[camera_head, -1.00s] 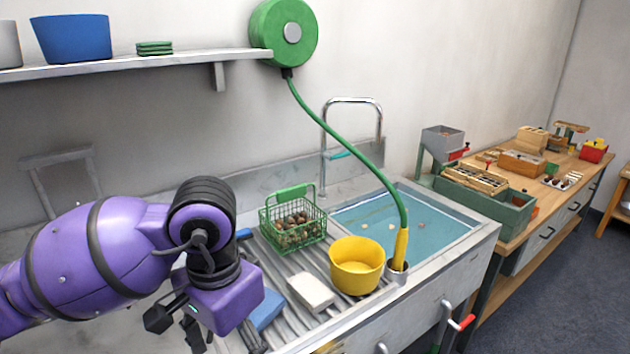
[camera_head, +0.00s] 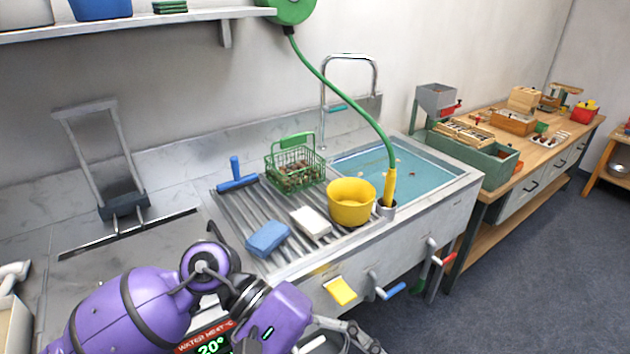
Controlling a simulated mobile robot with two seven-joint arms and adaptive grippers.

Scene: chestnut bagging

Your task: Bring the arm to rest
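My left arm (camera_head: 140,308) is purple with black bands and comes in from the lower left. Its gripper (camera_head: 355,337) is low at the bottom edge of the head view, in front of the sink's front face and below the counter top. Only some grey finger parts show, partly cut off by the frame edge, so I cannot tell whether it is open or shut. I see nothing held in it. My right arm and gripper are not in view.
The drainboard holds a green wire basket (camera_head: 296,172) of chestnuts, a yellow bowl (camera_head: 351,203), a white block (camera_head: 311,222), a blue sponge (camera_head: 268,239) and a blue-handled tool (camera_head: 237,180). A yellow tag (camera_head: 340,291) and handles project from the sink front. Open floor lies right.

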